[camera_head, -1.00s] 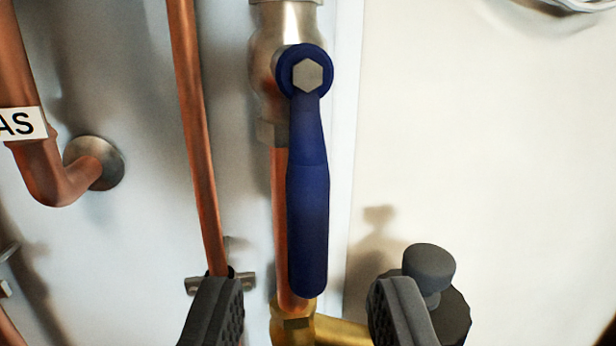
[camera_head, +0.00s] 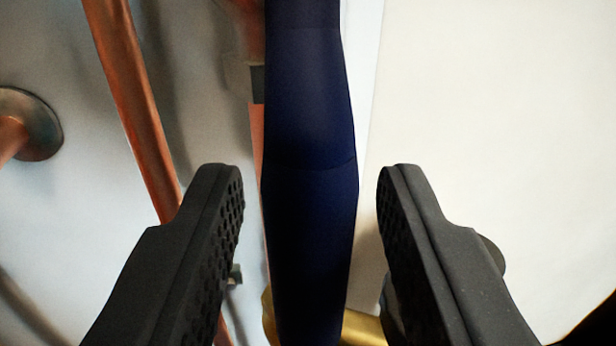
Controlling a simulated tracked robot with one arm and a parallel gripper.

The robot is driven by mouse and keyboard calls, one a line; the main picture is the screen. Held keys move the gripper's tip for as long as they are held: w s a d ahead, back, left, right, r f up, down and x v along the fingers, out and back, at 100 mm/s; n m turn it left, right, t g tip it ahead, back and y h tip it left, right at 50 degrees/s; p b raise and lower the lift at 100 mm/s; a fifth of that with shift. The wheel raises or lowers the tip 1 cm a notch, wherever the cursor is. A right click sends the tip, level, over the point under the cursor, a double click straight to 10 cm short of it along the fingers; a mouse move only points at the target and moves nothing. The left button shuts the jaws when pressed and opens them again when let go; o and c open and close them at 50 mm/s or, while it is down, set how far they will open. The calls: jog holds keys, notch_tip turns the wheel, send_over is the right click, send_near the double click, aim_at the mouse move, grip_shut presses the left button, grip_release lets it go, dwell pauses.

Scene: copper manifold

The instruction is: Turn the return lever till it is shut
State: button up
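The return lever (camera_head: 308,150) is a dark blue handle. It runs straight down the middle of the view, roughly in line with the copper pipe behind it. Its hub and its lower end are outside the frame. My gripper (camera_head: 310,175) is open, with one black ridged finger on each side of the lever. A gap shows between the lever and each finger, narrower on the right.
A round wall flange (camera_head: 35,125) with a copper pipe is at the far left. Brass fittings (camera_head: 362,328) show low behind the lever. The white wall at right is bare.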

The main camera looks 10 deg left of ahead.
jog(key=shift+w, duration=0.2)
grip_shut()
